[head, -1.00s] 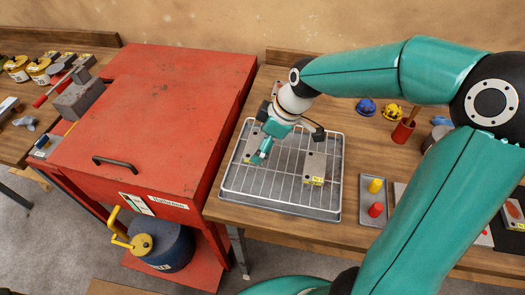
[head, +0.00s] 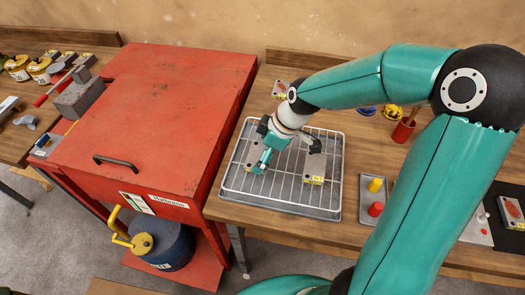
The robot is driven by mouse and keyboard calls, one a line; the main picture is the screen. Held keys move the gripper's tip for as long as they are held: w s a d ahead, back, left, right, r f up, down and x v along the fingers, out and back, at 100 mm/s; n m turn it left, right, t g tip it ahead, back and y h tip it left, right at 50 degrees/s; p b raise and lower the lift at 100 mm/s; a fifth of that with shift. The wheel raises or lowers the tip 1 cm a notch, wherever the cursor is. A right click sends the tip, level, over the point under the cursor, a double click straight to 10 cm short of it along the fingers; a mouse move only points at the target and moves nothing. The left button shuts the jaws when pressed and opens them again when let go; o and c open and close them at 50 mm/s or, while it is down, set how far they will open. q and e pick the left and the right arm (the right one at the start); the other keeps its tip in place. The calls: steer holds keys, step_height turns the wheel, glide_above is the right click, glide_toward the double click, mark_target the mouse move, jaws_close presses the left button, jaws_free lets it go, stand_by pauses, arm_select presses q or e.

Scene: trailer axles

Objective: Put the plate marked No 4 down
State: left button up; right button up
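My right gripper (head: 266,158) points down over the left part of a wire rack (head: 282,200) in a grey tray on the bench. A grey metal plate (head: 251,160) shows beside and partly behind its fingers, at rack level or slightly above; I cannot tell whether the fingers grip it. A second grey plate (head: 314,167) with a yellow tag stands on the rack to the right, apart from the first. No number can be read on either plate. My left gripper is not in view.
A red cabinet (head: 165,115) stands close left of the rack. A small tray (head: 366,208) with a yellow and a red piece lies to the right. A red cup (head: 403,130) stands behind. The rack's front part is clear. My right arm hides much of the right bench.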

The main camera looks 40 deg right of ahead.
steer(key=v, duration=1.2)
steer(key=shift+b, duration=0.3)
steer(key=shift+w, duration=0.1)
